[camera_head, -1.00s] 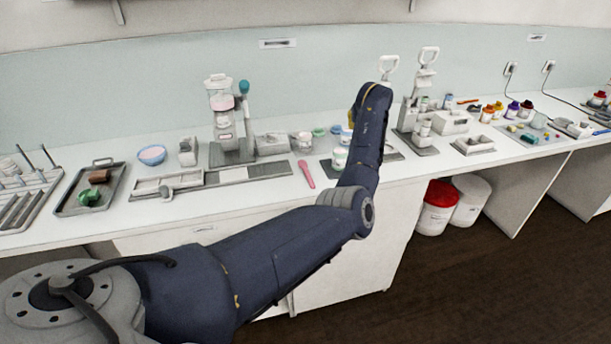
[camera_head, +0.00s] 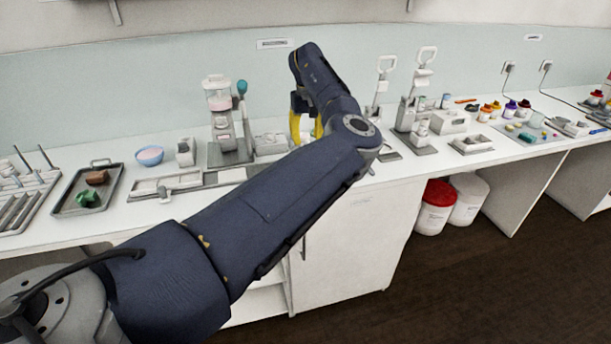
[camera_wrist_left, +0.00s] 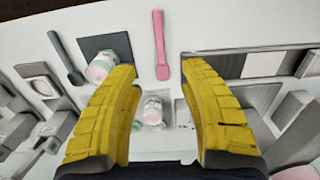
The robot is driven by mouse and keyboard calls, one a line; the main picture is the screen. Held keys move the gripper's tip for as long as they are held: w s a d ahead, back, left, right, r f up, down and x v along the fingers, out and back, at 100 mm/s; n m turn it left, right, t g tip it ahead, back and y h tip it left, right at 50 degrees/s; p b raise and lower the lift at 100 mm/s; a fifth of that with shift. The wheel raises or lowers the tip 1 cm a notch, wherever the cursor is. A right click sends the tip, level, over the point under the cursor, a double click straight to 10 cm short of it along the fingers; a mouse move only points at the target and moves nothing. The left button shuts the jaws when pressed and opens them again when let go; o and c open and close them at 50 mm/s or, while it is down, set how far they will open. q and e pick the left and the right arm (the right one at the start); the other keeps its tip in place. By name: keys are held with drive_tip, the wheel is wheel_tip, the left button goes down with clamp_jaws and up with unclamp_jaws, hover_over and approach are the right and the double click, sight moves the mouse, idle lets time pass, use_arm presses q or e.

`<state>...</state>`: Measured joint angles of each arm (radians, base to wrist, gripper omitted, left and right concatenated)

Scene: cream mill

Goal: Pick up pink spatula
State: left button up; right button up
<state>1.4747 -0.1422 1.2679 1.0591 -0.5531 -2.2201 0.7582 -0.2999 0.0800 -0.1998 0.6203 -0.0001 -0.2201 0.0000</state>
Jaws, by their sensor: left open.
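The pink spatula (camera_wrist_left: 160,48) lies on the white worktop in the left wrist view, near the top centre. In the head view it is hidden behind my left arm. My left gripper (camera_wrist_left: 159,75) has yellow fingers spread wide apart with nothing held between them. The spatula's wide end shows in the gap between the two fingertips, and its handle runs toward the top edge. In the head view the left gripper (camera_head: 306,128) hangs over the worktop, to the right of the mill stand. I cannot tell its exact height above the spatula. My right gripper is not in view.
A dark mat with a jar (camera_wrist_left: 101,69) lies left of the spatula, and a grey scoop (camera_wrist_left: 67,58) beyond it. Another jar (camera_wrist_left: 152,110) stands between the fingers. The mill stand (camera_head: 224,125) and a tray (camera_head: 86,190) are to the left.

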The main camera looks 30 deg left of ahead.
use_arm(q)
wheel_tip(320, 180, down, 16)
drive_tip(key=shift+w+r, duration=0.15)
drive_tip(key=shift+r, duration=0.05)
idle(0.7)
clamp_jaws()
